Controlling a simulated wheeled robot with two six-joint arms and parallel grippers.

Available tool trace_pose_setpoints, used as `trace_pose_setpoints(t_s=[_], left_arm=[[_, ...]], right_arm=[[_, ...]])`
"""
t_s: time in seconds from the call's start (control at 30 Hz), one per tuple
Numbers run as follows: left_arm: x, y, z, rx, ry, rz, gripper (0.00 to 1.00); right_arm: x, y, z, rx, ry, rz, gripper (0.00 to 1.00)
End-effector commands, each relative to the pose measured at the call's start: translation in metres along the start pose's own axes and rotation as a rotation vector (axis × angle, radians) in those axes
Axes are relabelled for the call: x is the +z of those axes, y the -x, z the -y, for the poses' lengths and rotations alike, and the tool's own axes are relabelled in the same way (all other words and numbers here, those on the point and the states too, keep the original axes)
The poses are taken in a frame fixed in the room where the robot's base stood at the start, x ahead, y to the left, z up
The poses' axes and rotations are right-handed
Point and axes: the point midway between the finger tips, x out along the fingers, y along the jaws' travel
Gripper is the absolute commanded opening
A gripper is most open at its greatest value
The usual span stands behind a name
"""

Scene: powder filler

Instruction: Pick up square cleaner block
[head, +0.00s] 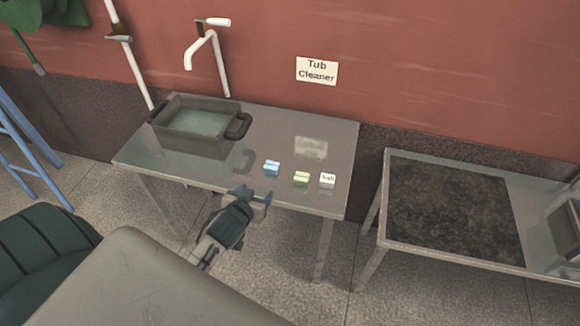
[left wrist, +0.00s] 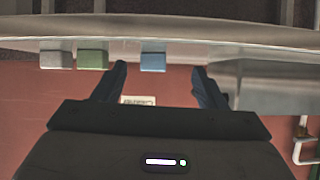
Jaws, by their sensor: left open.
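Three small square blocks stand in a row near the front edge of the metal table: a blue one (head: 272,168), a green one (head: 301,179) and a white one with dark lettering (head: 327,180). The lettering is too small to read surely. My left gripper (head: 254,195) is open and empty at the table's front edge, short of the blue block. In the left wrist view, which looks upside down, the blue block (left wrist: 153,61) shows between the open fingers, apart from them. The green block (left wrist: 92,59) and the white block (left wrist: 56,60) show left of the fingers.
A dark tub (head: 165,141) of water stands on the table's left part. A "Tub Cleaner" sign (head: 317,71) hangs on the red wall, near white pipes (head: 220,65). A second table (head: 450,255) stands at the right. The table behind the blocks is clear.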

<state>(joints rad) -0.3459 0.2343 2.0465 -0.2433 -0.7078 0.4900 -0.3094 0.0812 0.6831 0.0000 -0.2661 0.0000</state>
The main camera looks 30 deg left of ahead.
Motion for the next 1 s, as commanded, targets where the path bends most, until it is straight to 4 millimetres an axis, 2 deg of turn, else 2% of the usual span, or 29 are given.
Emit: trace_pose_setpoints(t_s=[0.03, 0.1, 0.2, 0.4, 0.67, 1.0], left_arm=[[-0.017, -0.001, 0.0, 0.007, 0.011, -0.049, 0.65], [-0.031, -0.002, -0.001, 0.017, 0.026, -0.095, 0.65], [-0.04, -0.011, -0.001, 0.022, 0.033, -0.121, 0.65], [-0.043, -0.043, -0.002, 0.023, 0.036, -0.119, 0.65], [-0.044, -0.064, -0.003, 0.023, 0.034, -0.118, 0.65], [-0.045, -0.106, -0.003, 0.023, 0.033, -0.117, 0.65]], right_arm=[[0.001, 0.001, 0.0, 0.0, 0.0, 0.0, 0.36], [0.002, 0.001, 0.0, 0.0, 0.0, 0.001, 0.36], [0.003, 0.002, 0.0, 0.0, 0.0, 0.002, 0.36], [0.004, 0.006, 0.0, 0.0, 0.0, 0.002, 0.36], [0.004, 0.009, -0.001, 0.0, 0.0, 0.003, 0.36], [0.005, 0.018, -0.001, -0.001, 0.0, 0.001, 0.36]])
